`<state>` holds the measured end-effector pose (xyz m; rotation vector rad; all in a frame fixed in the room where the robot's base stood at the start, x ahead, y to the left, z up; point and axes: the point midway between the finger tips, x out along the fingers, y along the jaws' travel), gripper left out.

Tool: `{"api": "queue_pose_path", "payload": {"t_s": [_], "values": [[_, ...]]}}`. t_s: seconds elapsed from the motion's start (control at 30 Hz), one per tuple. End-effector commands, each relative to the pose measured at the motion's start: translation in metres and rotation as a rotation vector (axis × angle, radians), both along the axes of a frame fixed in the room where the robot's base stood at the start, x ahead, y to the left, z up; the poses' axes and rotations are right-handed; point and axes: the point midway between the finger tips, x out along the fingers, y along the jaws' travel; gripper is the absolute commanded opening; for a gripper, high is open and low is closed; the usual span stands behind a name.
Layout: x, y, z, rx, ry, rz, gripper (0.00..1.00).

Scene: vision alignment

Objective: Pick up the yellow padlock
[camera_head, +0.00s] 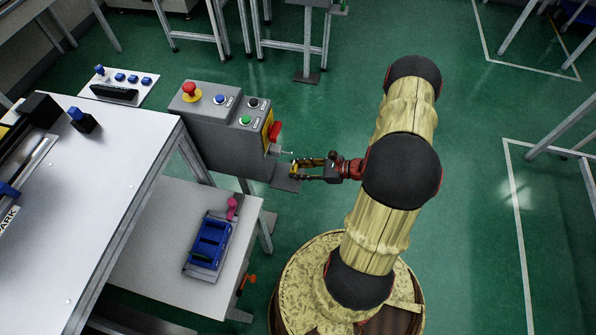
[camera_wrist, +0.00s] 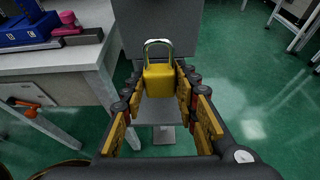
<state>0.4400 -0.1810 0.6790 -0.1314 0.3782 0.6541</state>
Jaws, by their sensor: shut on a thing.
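The yellow padlock (camera_wrist: 160,82) is upright between the fingertips of my gripper (camera_wrist: 160,76) in the wrist view. Its silver shackle points up and away, and a finger lies along each side of its body. In the head view my gripper (camera_head: 296,170) reaches left from my arm and is shut on the padlock, of which only a little yellow shows. The padlock appears in front of the grey control box, above a small grey plate. I cannot tell whether its underside touches the plate.
The grey control box (camera_head: 215,130) carries buttons and a red switch close to my gripper. A white lower table (camera_head: 165,215) holds a blue tray (camera_head: 208,245) and a pink item (camera_head: 232,205). The small grey plate (camera_head: 286,181) is on a post.

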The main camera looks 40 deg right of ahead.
Motion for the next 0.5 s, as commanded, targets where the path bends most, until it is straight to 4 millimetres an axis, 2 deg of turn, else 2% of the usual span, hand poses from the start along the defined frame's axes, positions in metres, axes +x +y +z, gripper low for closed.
{"api": "queue_pose_path", "payload": {"t_s": [0.03,0.27,0.5], "values": [[-0.008,0.002,0.013,0.001,0.001,-0.004,0.02],[-0.048,0.018,0.065,0.002,0.0,-0.005,0.02],[-0.098,0.04,0.084,0.003,0.002,-0.006,0.02]]}}
